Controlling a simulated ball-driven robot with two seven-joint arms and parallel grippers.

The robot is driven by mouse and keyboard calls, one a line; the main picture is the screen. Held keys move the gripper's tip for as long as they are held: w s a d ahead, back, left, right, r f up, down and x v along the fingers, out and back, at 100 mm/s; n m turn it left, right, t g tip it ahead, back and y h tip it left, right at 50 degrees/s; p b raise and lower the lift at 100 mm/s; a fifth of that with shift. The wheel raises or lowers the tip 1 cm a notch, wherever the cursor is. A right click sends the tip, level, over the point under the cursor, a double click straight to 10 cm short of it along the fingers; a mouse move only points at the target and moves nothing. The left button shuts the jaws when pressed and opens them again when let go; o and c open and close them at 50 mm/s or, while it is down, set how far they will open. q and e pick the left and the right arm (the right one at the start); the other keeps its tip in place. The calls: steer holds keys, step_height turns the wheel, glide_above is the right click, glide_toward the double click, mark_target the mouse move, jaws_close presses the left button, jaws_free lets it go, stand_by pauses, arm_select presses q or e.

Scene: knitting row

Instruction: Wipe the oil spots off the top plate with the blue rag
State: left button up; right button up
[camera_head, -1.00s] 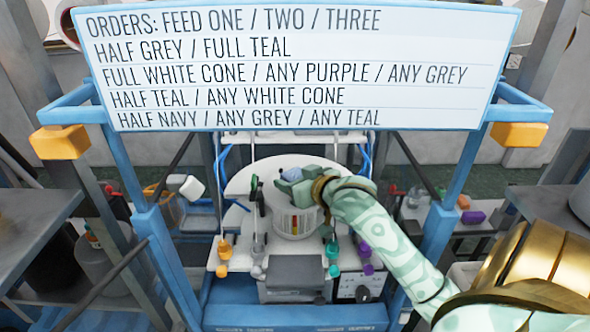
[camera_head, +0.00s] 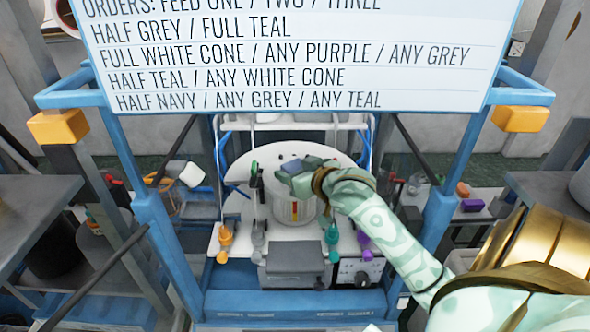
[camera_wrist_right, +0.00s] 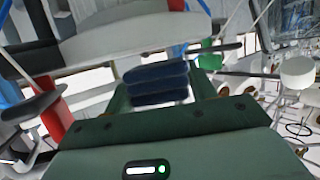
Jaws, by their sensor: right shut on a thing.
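The blue rag (camera_head: 291,167) is folded in the jaws of my right gripper (camera_head: 297,175), over the white machine in the middle of the head view. In the right wrist view the rag (camera_wrist_right: 157,85) shows as dark blue folds between the green fingers. The white round top plate (camera_head: 327,159) lies behind and around the gripper. A small dark spot shows on the plate just beyond the rag. The gripper and arm hide part of the plate. I cannot tell whether the rag touches it. My left gripper is not in view.
A white order board (camera_head: 290,55) spans the top of a blue frame (camera_head: 155,225). A white cylinder (camera_head: 294,210) stands below the gripper. Coloured yarn feeders, including an orange one (camera_head: 225,237) and a teal one (camera_head: 332,236), stand around its front. Blue posts flank the machine.

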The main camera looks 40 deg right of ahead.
steer(key=shift+f+b, duration=0.3)
steer(key=shift+f, duration=0.55)
